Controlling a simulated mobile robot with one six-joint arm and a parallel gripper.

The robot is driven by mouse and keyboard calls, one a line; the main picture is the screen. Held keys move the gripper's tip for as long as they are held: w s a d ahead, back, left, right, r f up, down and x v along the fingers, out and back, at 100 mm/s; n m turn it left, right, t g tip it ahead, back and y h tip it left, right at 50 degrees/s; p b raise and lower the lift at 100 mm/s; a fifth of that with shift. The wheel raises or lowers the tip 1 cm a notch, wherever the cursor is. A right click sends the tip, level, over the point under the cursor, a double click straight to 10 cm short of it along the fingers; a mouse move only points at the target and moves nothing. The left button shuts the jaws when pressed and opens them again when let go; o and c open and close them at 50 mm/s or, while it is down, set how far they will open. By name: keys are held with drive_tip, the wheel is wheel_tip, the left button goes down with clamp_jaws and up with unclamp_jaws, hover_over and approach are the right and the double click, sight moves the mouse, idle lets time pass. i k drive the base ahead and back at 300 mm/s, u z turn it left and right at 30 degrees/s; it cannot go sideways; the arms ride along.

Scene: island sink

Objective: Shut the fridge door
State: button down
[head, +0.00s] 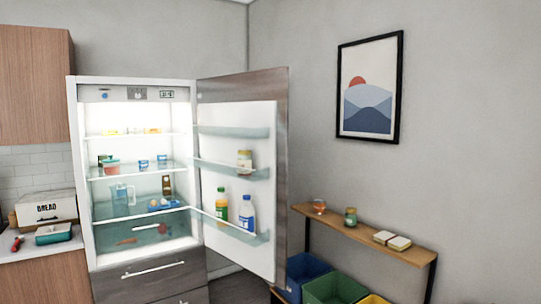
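The fridge (83,185) stands at the left with its lit interior showing. Its door (281,170) is open, swung out to the right on its right-hand side, with its inner face and shelves toward me. The door shelves hold a jar (244,161), a green bottle (222,204) and a white bottle with a blue label (247,213). Food and containers sit on the inner shelves. The drawers (150,275) below look shut. My gripper is not in this view.
A counter (40,246) with a bread box (47,208) adjoins the fridge on the left. A narrow wooden shelf (365,236) stands along the wall right of the door, with blue (305,275), green (333,287) and yellow bins below. A framed picture (369,87) hangs above.

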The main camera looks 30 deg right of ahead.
sight(249, 110)
drive_tip(key=u, duration=0.05)
drive_tip(key=i, duration=0.95)
drive_tip(key=z, duration=0.05)
